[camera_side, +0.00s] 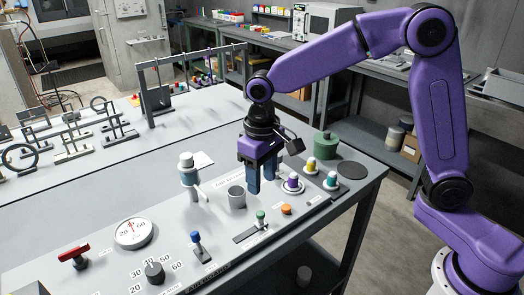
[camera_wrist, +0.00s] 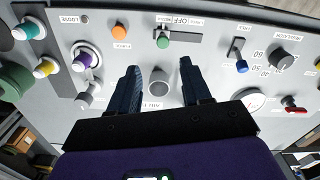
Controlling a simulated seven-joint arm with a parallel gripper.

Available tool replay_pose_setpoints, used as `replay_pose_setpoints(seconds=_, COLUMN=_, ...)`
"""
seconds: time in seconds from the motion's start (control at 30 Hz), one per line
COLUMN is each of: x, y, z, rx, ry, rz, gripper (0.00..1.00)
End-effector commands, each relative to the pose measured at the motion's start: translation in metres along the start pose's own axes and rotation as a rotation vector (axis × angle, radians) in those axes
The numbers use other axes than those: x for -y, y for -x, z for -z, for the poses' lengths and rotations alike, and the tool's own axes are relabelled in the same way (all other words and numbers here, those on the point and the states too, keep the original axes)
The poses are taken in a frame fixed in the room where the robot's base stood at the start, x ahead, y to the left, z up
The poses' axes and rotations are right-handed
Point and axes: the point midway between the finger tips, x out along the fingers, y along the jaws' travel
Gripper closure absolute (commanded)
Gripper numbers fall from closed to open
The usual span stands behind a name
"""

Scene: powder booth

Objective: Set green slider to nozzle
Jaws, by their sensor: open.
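The green slider (camera_side: 261,216) is a small upright knob with a green top, on a dark slot (camera_side: 247,235) in the light panel. It stands at the slot's right end in the side view. In the wrist view the green knob (camera_wrist: 163,41) is at the left end of its slot (camera_wrist: 187,36), beyond my fingertips. Printed labels sit around the slot; "OFF" can be read, but I cannot make out a nozzle label. My gripper (camera_side: 262,184) points down above the panel, behind the slider. Its blue fingers (camera_wrist: 158,68) are apart, with nothing held.
A grey cylinder (camera_side: 237,197) stands close beside my fingers. An orange button (camera_side: 286,209), a purple-topped knob (camera_side: 292,184) and a blue-topped lever (camera_side: 197,242) flank the slider. A white bottle-shaped fixture (camera_side: 188,172) with a side handle stands left of my gripper.

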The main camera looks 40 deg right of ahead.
Motion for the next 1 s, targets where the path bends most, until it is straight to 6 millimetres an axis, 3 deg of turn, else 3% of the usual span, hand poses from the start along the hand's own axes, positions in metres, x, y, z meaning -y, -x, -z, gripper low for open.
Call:
replay_pose_setpoints(seconds=0.2, x=0.0, y=0.041, z=0.0, rx=-0.004, ry=0.001, rz=0.001, gripper=0.52)
replay_pose_setpoints(seconds=0.4, x=0.0, y=0.06, z=0.0, rx=-0.001, ry=0.0, rz=0.0, gripper=0.52)
replay_pose_setpoints(seconds=0.83, x=-0.001, y=0.064, z=-0.001, rx=0.001, ry=0.003, rz=-0.001, gripper=0.52)
replay_pose_setpoints(seconds=1.0, x=-0.002, y=0.062, z=-0.021, rx=-0.001, ry=0.063, rz=0.0, gripper=0.52)
